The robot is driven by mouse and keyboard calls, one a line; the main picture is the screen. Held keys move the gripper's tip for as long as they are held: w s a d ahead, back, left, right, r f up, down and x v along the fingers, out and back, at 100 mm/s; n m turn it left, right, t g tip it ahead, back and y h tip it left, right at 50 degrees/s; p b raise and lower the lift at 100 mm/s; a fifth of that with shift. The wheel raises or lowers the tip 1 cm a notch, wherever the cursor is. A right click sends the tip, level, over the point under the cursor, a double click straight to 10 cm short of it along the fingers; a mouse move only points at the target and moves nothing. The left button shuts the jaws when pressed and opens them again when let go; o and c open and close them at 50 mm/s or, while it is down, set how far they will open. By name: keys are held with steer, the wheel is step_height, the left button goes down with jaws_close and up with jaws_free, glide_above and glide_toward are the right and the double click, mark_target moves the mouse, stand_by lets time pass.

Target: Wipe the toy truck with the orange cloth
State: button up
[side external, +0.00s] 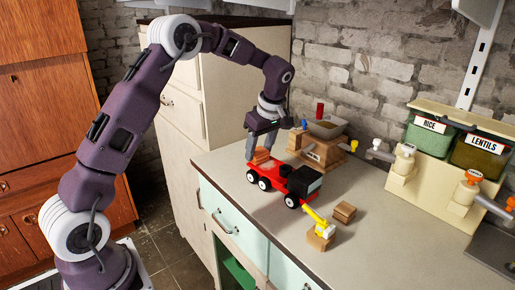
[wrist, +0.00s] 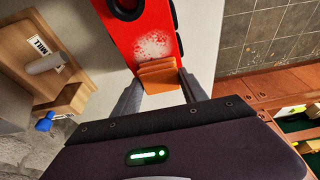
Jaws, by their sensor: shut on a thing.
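The toy truck (side external: 285,184) stands on the countertop, with a red bed, black cab and dark wheels. In the wrist view its red bed (wrist: 138,22) carries a whitish, speckled patch. The orange cloth (wrist: 158,75) looks folded and sits between my fingers at the near end of the bed, beside the patch. In the side view the cloth (side external: 262,155) is at the truck's rear, under my gripper (side external: 262,150). My gripper (wrist: 159,82) points down and is shut on the cloth. The cloth appears to touch the bed, but the exact contact is hard to tell.
A wooden mill (side external: 318,148) stands behind the truck. A yellow item on a wooden block (side external: 320,238) and another small block (side external: 344,212) lie near the truck's front. Rice and lentils dispensers (side external: 445,145) stand at right. The counter's front edge (side external: 238,209) is close to the truck.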

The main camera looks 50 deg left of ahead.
steer(key=d, duration=0.5)
steer(key=shift+w+d, duration=0.25)
steer(key=shift+d, duration=0.05)
steer(key=shift+s+a, duration=0.15)
steer(key=shift+a, duration=1.4)
steer(key=shift+s+a, duration=0.15)
steer(key=shift+a, duration=1.35)
steer(key=shift+a+r, duration=0.1)
steer(key=shift+a, duration=0.45)
steer(key=shift+d+r, duration=0.1)
steer(key=shift+r, duration=3.9)
steer(key=shift+f, duration=0.1)
steer(key=shift+f, duration=3)
steer(key=shift+f, duration=1)
